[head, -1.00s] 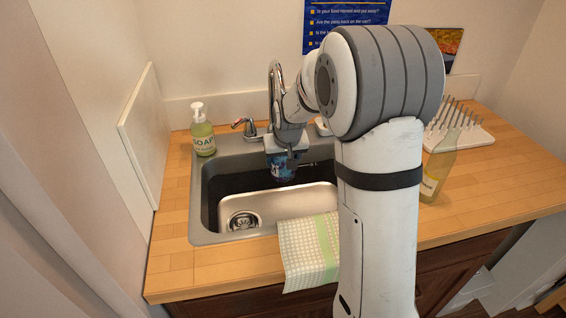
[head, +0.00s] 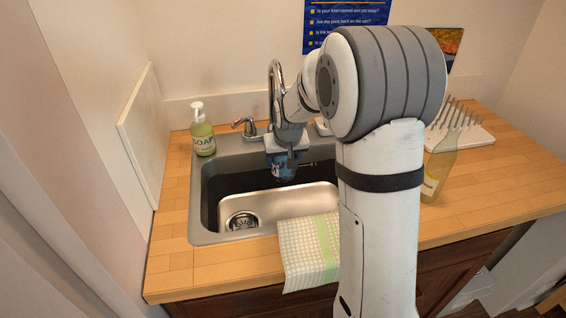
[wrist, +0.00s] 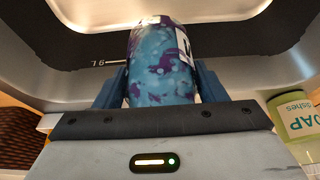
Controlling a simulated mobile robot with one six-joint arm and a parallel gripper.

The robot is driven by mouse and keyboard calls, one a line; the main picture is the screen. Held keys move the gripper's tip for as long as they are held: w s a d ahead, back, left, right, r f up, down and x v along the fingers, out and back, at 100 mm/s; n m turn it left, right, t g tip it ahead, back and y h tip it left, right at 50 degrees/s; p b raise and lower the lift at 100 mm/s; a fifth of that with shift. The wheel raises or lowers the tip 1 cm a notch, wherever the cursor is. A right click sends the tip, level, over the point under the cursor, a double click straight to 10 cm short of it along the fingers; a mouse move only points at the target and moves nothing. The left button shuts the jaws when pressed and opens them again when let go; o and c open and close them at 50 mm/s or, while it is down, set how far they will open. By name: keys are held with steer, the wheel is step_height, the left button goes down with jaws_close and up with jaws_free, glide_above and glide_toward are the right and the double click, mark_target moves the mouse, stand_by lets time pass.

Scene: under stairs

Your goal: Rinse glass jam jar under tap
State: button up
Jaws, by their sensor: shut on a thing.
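The jam jar (head: 283,169) hangs over the sink basin, mottled blue and purple with white marks. It also shows in the wrist view (wrist: 160,68). My gripper (head: 287,150) is shut on it, with one dark blue finger on each side in the wrist view (wrist: 160,86). The chrome tap (head: 274,78) rises behind the sink, its spout partly hidden by my wrist. A tap handle (head: 243,123) shows to its left. I see no running water, but the spout's outlet is hidden. The steel sink (head: 203,212) is below the jar.
A green soap bottle (head: 203,138) stands left of the sink. A checked cloth (head: 303,255) hangs over the front rim. A yellowish bottle (head: 437,170) and a drying rack (head: 470,135) stand on the right of the wooden counter. My arm covers the counter's middle.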

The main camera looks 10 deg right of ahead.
steer(key=shift+a+r, duration=0.1)
steer(key=shift+a, duration=0.05)
steer(key=shift+s+b, duration=1.05)
steer(key=shift+s, duration=2.95)
steer(key=s+r+p, duration=0.2)
steer(key=s+r, duration=0.2)
steer(key=s, duration=0.1)
